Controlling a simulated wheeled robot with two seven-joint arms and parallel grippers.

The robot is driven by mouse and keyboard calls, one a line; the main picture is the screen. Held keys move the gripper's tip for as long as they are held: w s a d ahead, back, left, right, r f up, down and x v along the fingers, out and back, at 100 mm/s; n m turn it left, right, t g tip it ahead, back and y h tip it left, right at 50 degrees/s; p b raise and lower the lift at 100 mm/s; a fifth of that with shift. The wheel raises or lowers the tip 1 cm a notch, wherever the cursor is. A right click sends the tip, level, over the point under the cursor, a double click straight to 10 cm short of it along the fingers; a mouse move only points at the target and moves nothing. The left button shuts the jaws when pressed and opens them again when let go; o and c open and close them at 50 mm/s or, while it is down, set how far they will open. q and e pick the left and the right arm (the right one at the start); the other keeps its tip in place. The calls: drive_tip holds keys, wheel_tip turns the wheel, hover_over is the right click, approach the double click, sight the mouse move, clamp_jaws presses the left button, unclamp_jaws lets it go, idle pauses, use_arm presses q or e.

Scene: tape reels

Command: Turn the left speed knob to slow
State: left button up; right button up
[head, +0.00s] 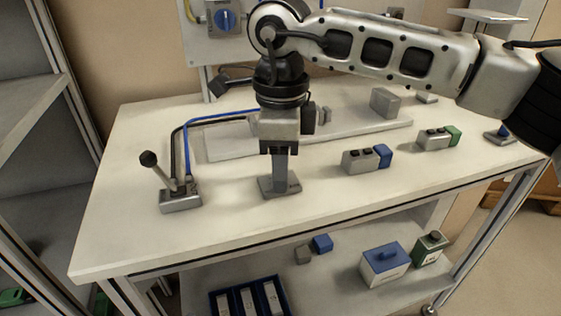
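My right gripper (280,172) points straight down above the front middle of the white table. Its fingers reach a small grey base plate (293,187) with faint marks on it. The fingers hide whatever stands on this plate, so I cannot see the left speed knob or its setting there. The fingers look close together, but I cannot tell whether they are shut on a knob. A similar grey plate with a blue knob (504,131) sits at the table's right end. My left gripper is not in view.
A lever with a black ball (149,158) stands left of the gripper, with cables behind it. Grey boxes with a blue end (383,155) and a green end (452,135) lie to the right. A blue dial (225,19) is on the back panel. The table's front left is clear.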

use_arm(q)
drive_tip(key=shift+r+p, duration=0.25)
drive_tip(key=shift+p, duration=0.5)
use_arm(e)
wheel_tip(320, 180, up, 16)
drive_tip(key=shift+f, duration=0.1)
